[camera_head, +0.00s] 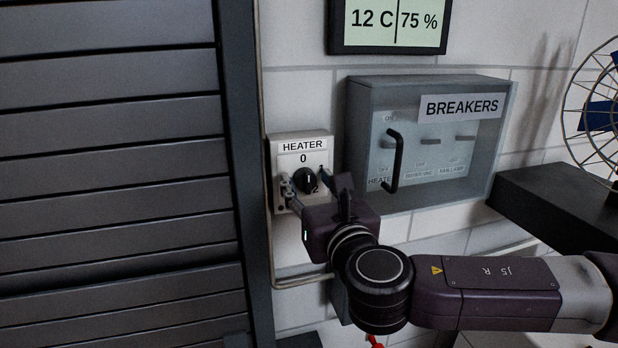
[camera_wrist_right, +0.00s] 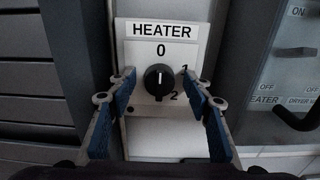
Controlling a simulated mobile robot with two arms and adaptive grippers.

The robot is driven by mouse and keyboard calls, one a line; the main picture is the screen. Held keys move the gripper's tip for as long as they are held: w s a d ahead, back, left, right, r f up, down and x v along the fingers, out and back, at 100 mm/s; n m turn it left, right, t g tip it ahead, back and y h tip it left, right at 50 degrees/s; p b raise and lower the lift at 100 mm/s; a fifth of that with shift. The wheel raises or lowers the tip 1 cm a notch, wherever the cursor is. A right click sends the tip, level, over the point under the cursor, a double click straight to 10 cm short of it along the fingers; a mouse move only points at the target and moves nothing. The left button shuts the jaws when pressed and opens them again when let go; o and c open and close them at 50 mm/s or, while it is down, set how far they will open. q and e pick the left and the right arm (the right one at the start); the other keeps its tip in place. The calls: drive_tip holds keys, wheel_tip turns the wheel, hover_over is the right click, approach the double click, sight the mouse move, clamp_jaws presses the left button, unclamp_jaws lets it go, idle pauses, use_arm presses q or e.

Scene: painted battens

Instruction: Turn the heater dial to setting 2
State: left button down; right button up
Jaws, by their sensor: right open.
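The heater dial (camera_head: 306,180) is a round black knob on a pale wall plate (camera_head: 290,150) labelled HEATER, with marks 0, 1 and 2. In the right wrist view the dial (camera_wrist_right: 158,80) has a white pointer line standing upright, toward the 0 at the top. The 1 is at its upper right and the 2 at its lower right. My right gripper (camera_head: 305,180) is open in front of the plate. In the right wrist view its blue-padded fingers (camera_wrist_right: 163,88) stand left and right of the dial, with visible gaps. My left gripper is not in view.
A grey breaker box (camera_head: 430,190) with a black handle (camera_head: 394,160) is close on the right. A dark slatted shutter (camera_head: 110,150) is on the left. A display (camera_head: 388,26) reads 12 C and 75 %. A fan (camera_head: 597,110) stands on a black shelf (camera_head: 560,205) at far right.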

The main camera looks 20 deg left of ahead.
drive_tip(key=c, duration=1.1)
